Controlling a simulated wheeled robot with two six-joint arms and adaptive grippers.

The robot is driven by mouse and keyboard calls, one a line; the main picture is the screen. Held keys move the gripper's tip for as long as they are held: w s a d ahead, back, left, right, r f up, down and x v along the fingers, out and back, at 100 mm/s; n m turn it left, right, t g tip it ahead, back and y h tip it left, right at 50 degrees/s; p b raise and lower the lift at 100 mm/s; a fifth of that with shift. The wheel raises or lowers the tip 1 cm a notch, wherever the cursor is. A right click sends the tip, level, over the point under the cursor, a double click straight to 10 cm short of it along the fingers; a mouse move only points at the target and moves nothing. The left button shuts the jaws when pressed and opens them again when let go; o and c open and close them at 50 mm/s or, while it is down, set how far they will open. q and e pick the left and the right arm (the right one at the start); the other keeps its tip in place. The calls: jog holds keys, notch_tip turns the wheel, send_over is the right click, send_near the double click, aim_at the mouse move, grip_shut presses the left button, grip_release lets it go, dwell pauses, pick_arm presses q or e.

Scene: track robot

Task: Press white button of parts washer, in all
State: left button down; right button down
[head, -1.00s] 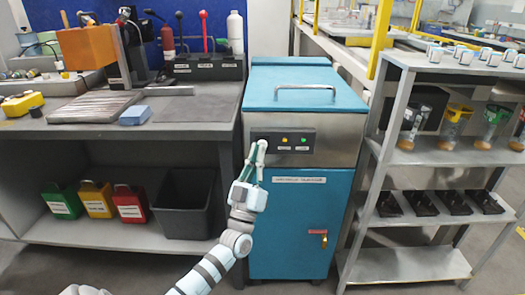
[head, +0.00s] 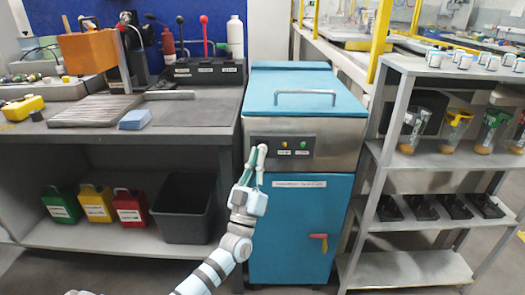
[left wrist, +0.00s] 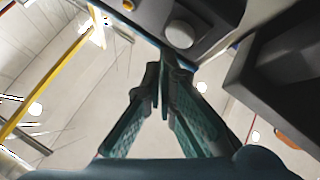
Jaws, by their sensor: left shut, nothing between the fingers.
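The parts washer is a blue cabinet (head: 290,235) with a steel front and a blue lid. Its dark control panel (head: 310,152) carries a yellow and a green light. In the left wrist view a round white button (left wrist: 180,34) stands out from the dark panel, just beyond the fingertips and slightly to the right. Contact cannot be told. My right gripper is not in view.
A grey workbench (head: 190,115) stands left of the washer, with a dark bin (head: 185,210) and coloured canisters on its lower shelf. A metal shelf rack (head: 415,268) with cups and dark holders stands close on the right. Open floor lies in front.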

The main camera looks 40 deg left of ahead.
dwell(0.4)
pick_arm(q)
jog(key=shift+w+a, duration=0.25)
jog(key=shift+w, duration=0.1)
dwell(0.3)
